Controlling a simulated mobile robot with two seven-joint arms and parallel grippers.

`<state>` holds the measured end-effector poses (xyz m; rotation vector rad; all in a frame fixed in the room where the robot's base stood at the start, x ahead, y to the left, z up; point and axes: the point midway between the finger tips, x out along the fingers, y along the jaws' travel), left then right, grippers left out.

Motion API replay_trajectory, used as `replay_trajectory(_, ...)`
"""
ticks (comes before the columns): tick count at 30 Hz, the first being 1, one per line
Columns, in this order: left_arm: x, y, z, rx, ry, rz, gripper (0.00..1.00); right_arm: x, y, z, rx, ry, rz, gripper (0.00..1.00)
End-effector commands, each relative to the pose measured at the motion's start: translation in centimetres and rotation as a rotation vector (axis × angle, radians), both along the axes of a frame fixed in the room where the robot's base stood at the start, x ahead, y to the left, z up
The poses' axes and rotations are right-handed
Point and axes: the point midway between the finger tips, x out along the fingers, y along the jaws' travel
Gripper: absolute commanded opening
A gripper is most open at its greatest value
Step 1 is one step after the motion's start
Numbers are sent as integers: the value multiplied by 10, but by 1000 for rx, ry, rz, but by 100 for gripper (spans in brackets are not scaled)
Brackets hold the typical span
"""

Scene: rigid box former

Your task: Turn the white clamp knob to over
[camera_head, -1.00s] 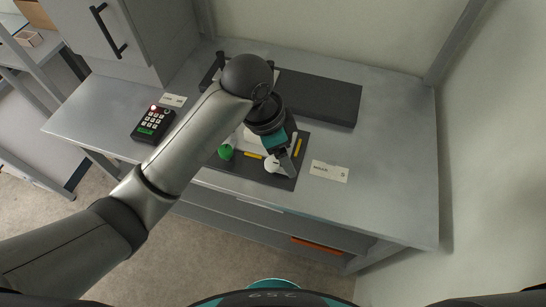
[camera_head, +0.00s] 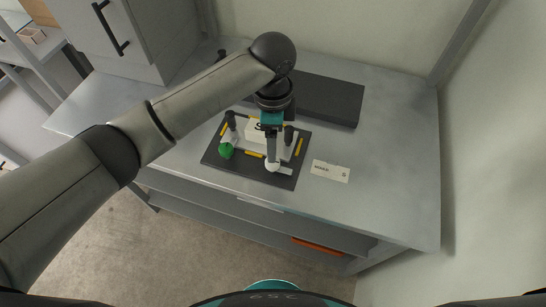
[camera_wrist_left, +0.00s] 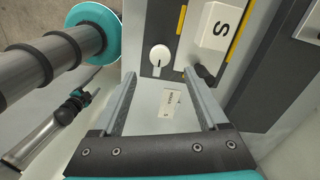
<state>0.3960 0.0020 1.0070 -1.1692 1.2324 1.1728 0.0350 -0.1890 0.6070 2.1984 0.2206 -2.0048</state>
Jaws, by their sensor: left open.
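The white clamp knob (camera_head: 272,167) sits near the front edge of the dark fixture plate (camera_head: 222,164) on the bench. In the left wrist view the round white knob (camera_wrist_left: 160,55) has a small dark mark on its lower side and lies just beyond and between my fingertips. My left gripper (camera_head: 272,157) points down over the knob. In the left wrist view its two fingers (camera_wrist_left: 160,74) are apart with nothing between them. I cannot tell how close the fingertips are to the knob.
A green knob (camera_head: 226,151) stands left on the plate. A white block marked S (camera_wrist_left: 214,26) and dark posts are close to the white knob. A white label card (camera_head: 330,171) lies to the right. A long dark slab (camera_head: 325,98) is behind. The bench's right side is clear.

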Motion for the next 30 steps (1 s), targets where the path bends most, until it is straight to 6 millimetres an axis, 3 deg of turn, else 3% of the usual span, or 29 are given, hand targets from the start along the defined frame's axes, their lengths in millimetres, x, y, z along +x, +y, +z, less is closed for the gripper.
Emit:
replay_trajectory(6,0,0,-47,0,1,1,76,0,0,-8,0,0,0,65)
replay_trajectory(12,0,-1,-72,-1,-1,-1,76,0,0,-12,0,0,-1,65)
replay_trajectory(24,0,-1,-79,-2,-2,0,76,0,0,-13,0,0,-1,65)
replay_trajectory(30,0,0,-79,-2,-2,0,55,0,0,-13,0,0,-2,65)
